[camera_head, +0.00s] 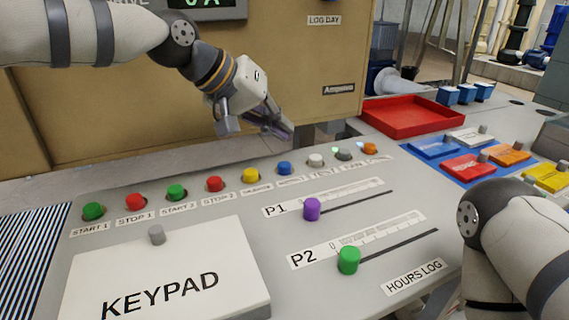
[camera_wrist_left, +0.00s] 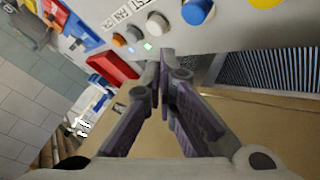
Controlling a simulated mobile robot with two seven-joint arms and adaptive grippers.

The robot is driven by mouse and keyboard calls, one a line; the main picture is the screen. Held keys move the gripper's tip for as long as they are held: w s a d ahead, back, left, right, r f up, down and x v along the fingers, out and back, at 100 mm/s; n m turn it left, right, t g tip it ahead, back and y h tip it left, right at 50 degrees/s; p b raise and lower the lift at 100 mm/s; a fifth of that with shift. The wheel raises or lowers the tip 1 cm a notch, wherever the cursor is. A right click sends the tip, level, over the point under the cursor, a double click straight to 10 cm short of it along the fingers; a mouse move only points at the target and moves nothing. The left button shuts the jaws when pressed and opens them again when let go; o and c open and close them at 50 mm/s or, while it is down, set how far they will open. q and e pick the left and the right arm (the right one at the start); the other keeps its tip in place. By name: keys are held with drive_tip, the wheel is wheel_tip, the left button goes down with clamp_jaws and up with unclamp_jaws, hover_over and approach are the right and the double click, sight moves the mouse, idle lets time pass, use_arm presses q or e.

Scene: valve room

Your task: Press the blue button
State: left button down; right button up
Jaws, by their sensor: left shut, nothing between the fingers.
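The blue button (camera_head: 285,168) sits in the row of coloured buttons on the grey console, between the yellow button (camera_head: 250,175) and the white button (camera_head: 316,160). My left gripper (camera_head: 284,130) is shut and empty, above and behind the row, near the blue button but apart from it. In the left wrist view the blue button (camera_wrist_left: 197,11) is at the top edge, up and right of the shut fingertips (camera_wrist_left: 163,66). My right arm shows at the lower right of the head view, but its gripper is out of view.
A keypad panel (camera_head: 225,262) with a grey knob, a purple slider knob (camera_head: 312,209) and a green slider knob (camera_head: 348,260) are on the console in front. A red tray (camera_head: 410,118) is behind at the right. A tan cabinet (camera_head: 300,60) stands behind the console.

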sight(281, 163)
use_arm(q)
drive_tip(key=shift+f, duration=1.65)
drive_tip(key=shift+f, duration=0.15)
drive_tip(key=shift+f, duration=0.25)
use_arm(e)
drive_tip(key=shift+w, duration=0.1)
use_arm(q)
drive_tip(key=shift+f, duration=0.55)
idle(0.6)
drive_tip(key=shift+r, duration=0.1)
use_arm(e)
drive_tip(key=shift+r, duration=0.1)
use_arm(q)
drive_tip(key=shift+r+p, duration=0.3)
drive_tip(key=shift+r, duration=0.55)
use_arm(e)
drive_tip(key=shift+w+r, duration=0.2)
use_arm(q)
wheel_tip(281, 163, up, 3)
drive_tip(key=shift+f, duration=0.15)
drive_tip(key=shift+r+p, duration=0.3)
drive_tip(key=shift+r, duration=0.85)
use_arm(e)
drive_tip(key=shift+w+r+t, duration=0.3)
drive_tip(key=shift+w+r, duration=0.05)
drive_tip(key=shift+w, duration=0.1)
